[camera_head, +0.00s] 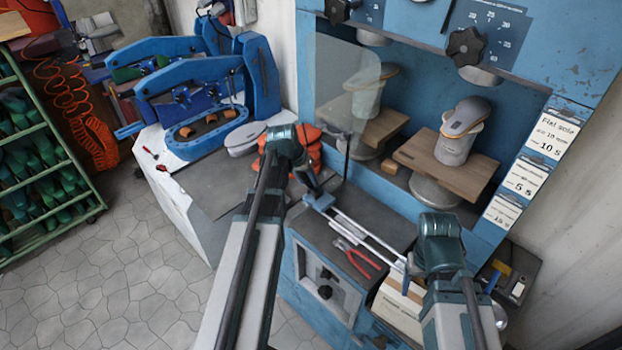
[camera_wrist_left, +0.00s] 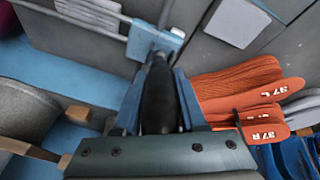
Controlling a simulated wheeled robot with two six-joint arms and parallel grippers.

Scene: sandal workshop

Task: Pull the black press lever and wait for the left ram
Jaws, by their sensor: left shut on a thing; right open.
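The black press lever (camera_wrist_left: 158,100) stands between the two fingers of my left gripper (camera_wrist_left: 160,80) in the left wrist view. In the head view my left gripper (camera_head: 310,185) is shut on it at the press front and hides most of it. The left ram (camera_head: 372,38) hangs above the left last (camera_head: 366,92), with a visible gap between them. A clear guard (camera_head: 335,80) stands partly before that station. The right ram (camera_head: 481,76) is also up, above the right last (camera_head: 455,140) on a wooden board. My right gripper (camera_head: 407,268) is open and empty, low at the right.
Orange soles (camera_wrist_left: 245,90) marked 37 lie right beside my left gripper. A light-blue block with metal rods (camera_head: 365,232) and red pliers (camera_head: 352,256) lie on the press ledge. Blue clamping machines (camera_head: 200,85) stand left. A green rack (camera_head: 45,170) borders the free floor.

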